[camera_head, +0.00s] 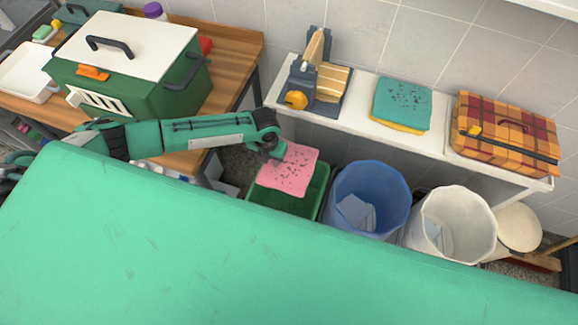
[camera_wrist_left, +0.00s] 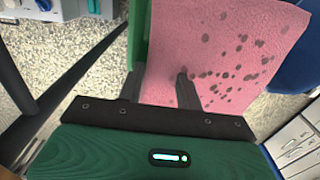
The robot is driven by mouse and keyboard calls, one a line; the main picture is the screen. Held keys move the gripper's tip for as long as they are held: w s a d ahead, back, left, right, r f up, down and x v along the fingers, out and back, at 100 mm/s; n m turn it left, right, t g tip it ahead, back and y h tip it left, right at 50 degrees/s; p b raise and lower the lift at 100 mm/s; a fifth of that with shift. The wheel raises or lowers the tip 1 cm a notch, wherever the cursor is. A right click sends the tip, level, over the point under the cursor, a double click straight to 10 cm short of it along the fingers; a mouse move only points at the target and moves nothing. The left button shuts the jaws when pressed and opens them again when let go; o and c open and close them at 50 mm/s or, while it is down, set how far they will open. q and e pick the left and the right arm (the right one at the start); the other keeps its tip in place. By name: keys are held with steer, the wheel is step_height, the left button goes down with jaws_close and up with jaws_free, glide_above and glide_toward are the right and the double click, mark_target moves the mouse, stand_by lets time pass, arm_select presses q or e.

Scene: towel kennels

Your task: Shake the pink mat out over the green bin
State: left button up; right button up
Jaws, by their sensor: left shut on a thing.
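The pink mat (camera_head: 290,172), dotted with dark specks, hangs over the green bin (camera_head: 318,192) in the head view. My left gripper (camera_head: 276,150) is shut on the mat's upper left corner. The mat fills much of the left wrist view (camera_wrist_left: 215,55), with dark spots on its right half and the fingers at its near edge. A strip of the green bin's wall (camera_wrist_left: 138,40) shows left of the mat there. The mat hides most of the bin's inside. My right gripper is not in view.
A blue bin (camera_head: 370,195) and a white bin (camera_head: 455,222) stand to the right of the green bin. A white shelf (camera_head: 365,110) behind holds a wooden block tool, a speckled teal mat (camera_head: 402,102) and a plaid case (camera_head: 505,130). A green kennel (camera_head: 140,85) stands on the left table.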

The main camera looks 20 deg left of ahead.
arm_select(q)
steer(key=r, duration=0.5)
steer(key=shift+w, duration=0.25)
steer(key=f, duration=0.5)
steer(key=shift+s+f, duration=0.35)
steer(key=shift+w, duration=0.2)
step_height(320, 180, up, 6)
steer(key=shift+w+f, duration=0.15)
steer(key=shift+f, duration=0.1)
steer(key=shift+s+f, duration=0.2)
steer(key=shift+f, duration=0.15)
step_height(320, 180, down, 5)
steer(key=shift+s+r, duration=0.15)
steer(key=shift+r, duration=0.05)
steer(key=shift+w+f, duration=0.25)
steer(key=shift+f, duration=0.05)
